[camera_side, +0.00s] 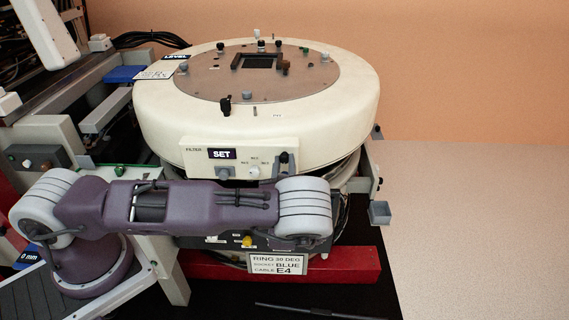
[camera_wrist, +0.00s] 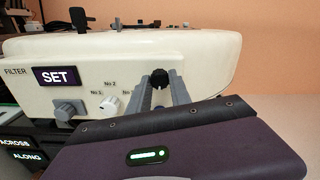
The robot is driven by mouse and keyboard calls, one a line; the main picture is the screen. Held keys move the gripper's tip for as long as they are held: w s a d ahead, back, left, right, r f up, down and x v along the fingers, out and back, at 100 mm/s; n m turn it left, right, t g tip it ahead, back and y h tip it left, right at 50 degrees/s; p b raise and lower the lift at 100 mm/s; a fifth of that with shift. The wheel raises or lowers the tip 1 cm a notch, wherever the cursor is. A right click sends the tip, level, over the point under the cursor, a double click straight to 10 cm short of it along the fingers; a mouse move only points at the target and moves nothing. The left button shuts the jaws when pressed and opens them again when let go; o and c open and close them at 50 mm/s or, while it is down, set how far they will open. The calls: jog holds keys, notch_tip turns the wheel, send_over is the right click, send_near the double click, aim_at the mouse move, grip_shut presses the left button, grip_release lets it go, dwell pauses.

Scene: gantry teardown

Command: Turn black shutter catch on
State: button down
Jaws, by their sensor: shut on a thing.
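A round black knob (camera_wrist: 159,78) sits at the right of the cream FILTER panel. In the wrist view, the two grey fingers of my gripper (camera_wrist: 161,86) are closed on it from either side. In the side view, my gripper (camera_side: 288,164) is at the panel's right end, with the dark knob (camera_side: 284,157) small and partly covered. Another black catch (camera_side: 225,104) stands upright on the ring's top near the front edge, apart from my gripper. I see no readable shutter label on either, so I cannot tell which is the shutter catch.
The FILTER panel (camera_side: 200,160) also carries a SET plate (camera_wrist: 62,77), a grey knob (camera_wrist: 68,109) and a white selector (camera_wrist: 109,104). A grey block (camera_side: 380,212) sticks out at right. The pale area beyond is clear.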

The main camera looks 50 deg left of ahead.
jog(key=m, duration=0.4)
jog(key=shift+m, duration=0.3)
jog(key=m, duration=0.4)
jog(key=shift+m, duration=0.3)
jog(key=m, duration=0.4)
jog(key=shift+s, duration=0.1)
jog(key=shift+r+m, duration=0.1)
jog(key=shift+m, duration=2)
jog(key=c, duration=1.2)
grip_release()
